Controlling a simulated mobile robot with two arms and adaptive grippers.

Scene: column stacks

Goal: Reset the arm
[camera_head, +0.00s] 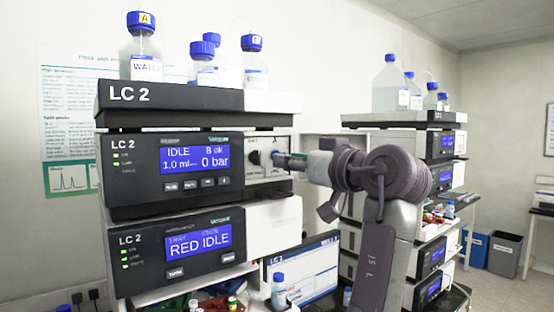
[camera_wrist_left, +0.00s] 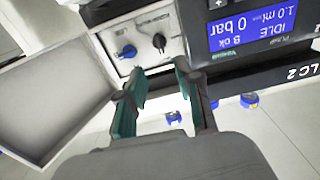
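My left gripper (camera_head: 284,161) reaches in from the right toward the valve panel (camera_head: 270,143) on the upper LC 2 module (camera_head: 172,172). In the left wrist view, which is upside down, its two dark green fingers (camera_wrist_left: 160,70) are spread apart with nothing between them. Beyond the fingertips, the panel carries a black knob (camera_wrist_left: 158,41) and a blue knob (camera_wrist_left: 127,51). The fingertips appear apart from both knobs; the exact gap is hard to judge. The module display reads IDLE and 0 bar. My right gripper is not in view.
Blue-capped bottles (camera_head: 143,50) stand on top of the stack. A lower LC 2 module (camera_head: 178,246) reads RED IDLE. A monitor (camera_head: 306,268) and a small bottle (camera_head: 279,290) are below my arm. A second stack (camera_head: 436,150) stands behind it. Floor shows at right.

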